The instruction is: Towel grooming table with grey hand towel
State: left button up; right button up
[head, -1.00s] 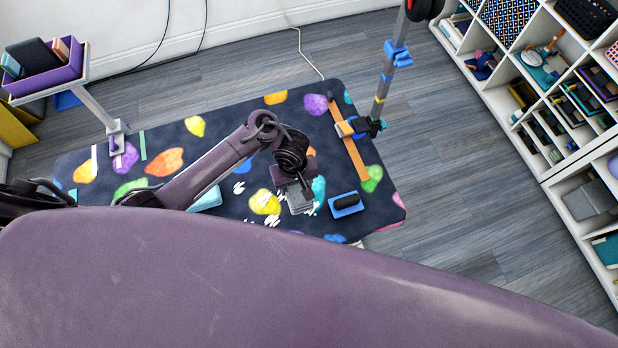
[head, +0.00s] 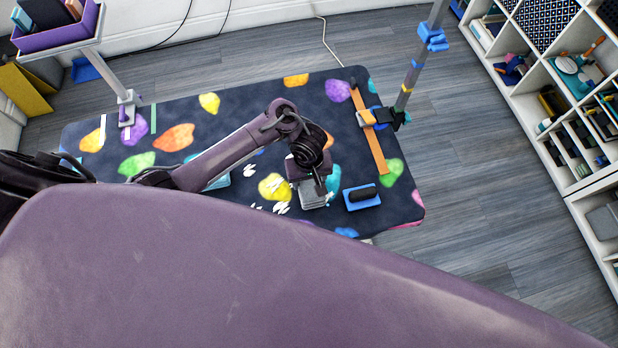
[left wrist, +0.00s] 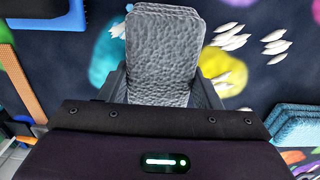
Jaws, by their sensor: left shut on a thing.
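The grooming table (head: 230,110) has a dark top with bright coloured blotches. My left gripper (head: 318,186) is over its near right part, shut on the grey hand towel (head: 313,196). In the left wrist view the folded grey towel (left wrist: 165,50) sits between the fingers of my left gripper (left wrist: 165,85). White tufts (head: 282,207) lie on the table left of the towel, and they also show in the left wrist view (left wrist: 230,40). I cannot tell whether the towel touches the top. My right gripper is not in view.
A blue brush with a dark handle (head: 362,196) lies right of the towel. A light blue item (head: 218,183) lies partly behind my left arm. A post holds a purple bin (head: 60,35) at left.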

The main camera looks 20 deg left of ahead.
pick_arm(q)
jog(key=shift+f+b, duration=0.5)
jog(key=shift+f, duration=0.45)
jog(key=w+d, duration=0.1)
jog(key=d, duration=0.2)
jog(key=shift+w+p, duration=0.35)
jog(key=shift+w, duration=0.05)
jog(key=shift+w+d, duration=0.2)
jog(key=shift+d, duration=0.05)
jog(key=shift+a, duration=0.1)
jog(key=shift+s+p, duration=0.1)
jog(key=shift+p, duration=0.4)
jog(key=shift+f, duration=0.1)
